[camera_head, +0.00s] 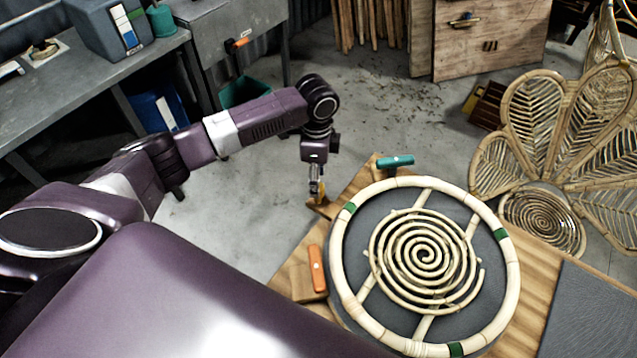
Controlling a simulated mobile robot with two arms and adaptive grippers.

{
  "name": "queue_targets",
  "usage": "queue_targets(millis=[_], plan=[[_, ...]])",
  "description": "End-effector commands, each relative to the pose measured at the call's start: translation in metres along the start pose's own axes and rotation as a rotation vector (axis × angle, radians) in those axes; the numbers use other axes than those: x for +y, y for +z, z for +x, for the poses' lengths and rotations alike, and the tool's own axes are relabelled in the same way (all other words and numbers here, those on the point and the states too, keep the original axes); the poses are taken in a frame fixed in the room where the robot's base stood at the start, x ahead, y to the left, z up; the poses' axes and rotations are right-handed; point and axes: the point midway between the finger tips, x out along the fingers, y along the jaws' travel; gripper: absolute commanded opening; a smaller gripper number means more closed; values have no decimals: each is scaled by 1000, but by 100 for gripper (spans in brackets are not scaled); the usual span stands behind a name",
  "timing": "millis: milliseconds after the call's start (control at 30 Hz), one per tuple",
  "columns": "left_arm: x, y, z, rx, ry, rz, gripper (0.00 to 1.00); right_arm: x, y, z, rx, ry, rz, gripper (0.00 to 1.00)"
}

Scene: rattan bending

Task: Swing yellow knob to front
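My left gripper (316,182) points down at the left rear edge of the wooden table, right at the yellow knob (321,192). Only a small yellow part of the knob shows, and the fingers cover the rest. The fingers are too small to tell whether they are shut on it or only around it. A wooden block (322,206) sits just below the knob. My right gripper is not in view.
A round rattan frame (337,262) with a spiral centre (424,254) lies on the wooden table (535,270). A teal knob (395,161) stands behind it and an orange knob (317,268) to its left. A rattan chair (545,125) stands at right.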

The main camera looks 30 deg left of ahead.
Motion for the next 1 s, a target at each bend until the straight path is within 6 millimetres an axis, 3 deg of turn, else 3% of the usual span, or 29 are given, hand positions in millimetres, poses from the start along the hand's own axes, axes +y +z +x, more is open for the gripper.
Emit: queue_targets(millis=[133, 300, 600, 1000], plan=[[0, 0, 22, -1, 1, -1, 45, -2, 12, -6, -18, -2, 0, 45], [0, 0, 38, 0, 0, 0, 45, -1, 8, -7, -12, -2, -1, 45], [0, 0, 42, 0, -2, 0, 45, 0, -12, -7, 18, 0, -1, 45], [0, 0, 41, 0, -2, 0, 2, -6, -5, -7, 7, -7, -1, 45]])
